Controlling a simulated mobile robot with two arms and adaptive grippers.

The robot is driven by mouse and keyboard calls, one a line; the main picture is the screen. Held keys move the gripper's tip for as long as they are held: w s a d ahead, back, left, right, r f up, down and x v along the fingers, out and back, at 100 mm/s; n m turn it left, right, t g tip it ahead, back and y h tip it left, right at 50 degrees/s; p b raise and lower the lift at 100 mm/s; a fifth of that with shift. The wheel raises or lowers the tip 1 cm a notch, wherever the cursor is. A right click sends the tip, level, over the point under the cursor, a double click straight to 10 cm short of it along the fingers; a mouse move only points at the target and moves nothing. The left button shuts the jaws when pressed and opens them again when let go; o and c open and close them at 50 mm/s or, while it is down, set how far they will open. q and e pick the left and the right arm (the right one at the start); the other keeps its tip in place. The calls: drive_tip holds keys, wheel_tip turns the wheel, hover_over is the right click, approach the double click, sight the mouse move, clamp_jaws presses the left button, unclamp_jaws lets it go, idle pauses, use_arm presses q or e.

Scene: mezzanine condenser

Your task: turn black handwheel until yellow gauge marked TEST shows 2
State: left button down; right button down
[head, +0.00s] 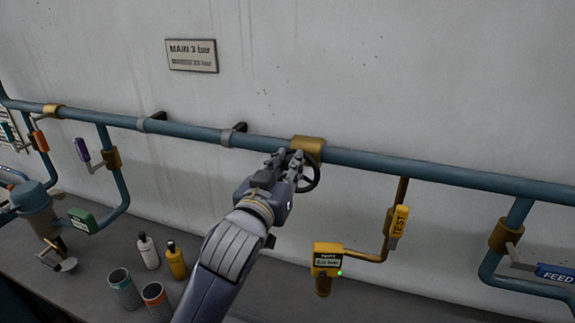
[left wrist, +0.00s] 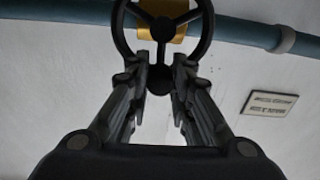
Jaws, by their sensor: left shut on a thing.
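The black handwheel (head: 314,181) sits under a brass fitting on the blue pipe, partly hidden by my left gripper (head: 288,162). In the left wrist view the handwheel (left wrist: 162,30) shows its spokes and round rim. My left gripper (left wrist: 160,76) is shut on the near part of its rim there. A yellow box-shaped gauge (head: 327,257) with a dark display and a green light stands lower right. Its reading is too small to tell. A yellow handle marked TEST (head: 399,222) hangs on the thin yellow pipe beside it. My right gripper is not in view.
A MAIN 3 bar plate (head: 191,55) is on the wall. The blue pipe (head: 400,168) runs across. A blue FEED handle (head: 556,272) is at right, purple (head: 82,149) and orange (head: 40,140) handles at left. Bottles (head: 176,260) and cups (head: 124,291) stand below.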

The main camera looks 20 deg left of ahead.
use_arm(q)
drive_tip(key=shift+d+f, duration=0.1)
drive_tip(key=shift+d+m, duration=0.15)
drive_tip(key=shift+m, duration=0.55)
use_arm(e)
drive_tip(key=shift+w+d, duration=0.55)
use_arm(q)
drive_tip(key=c, duration=1.4)
unclamp_jaws()
drive_tip(key=shift+w+f, duration=0.1)
drive_tip(key=shift+w, duration=0.1)
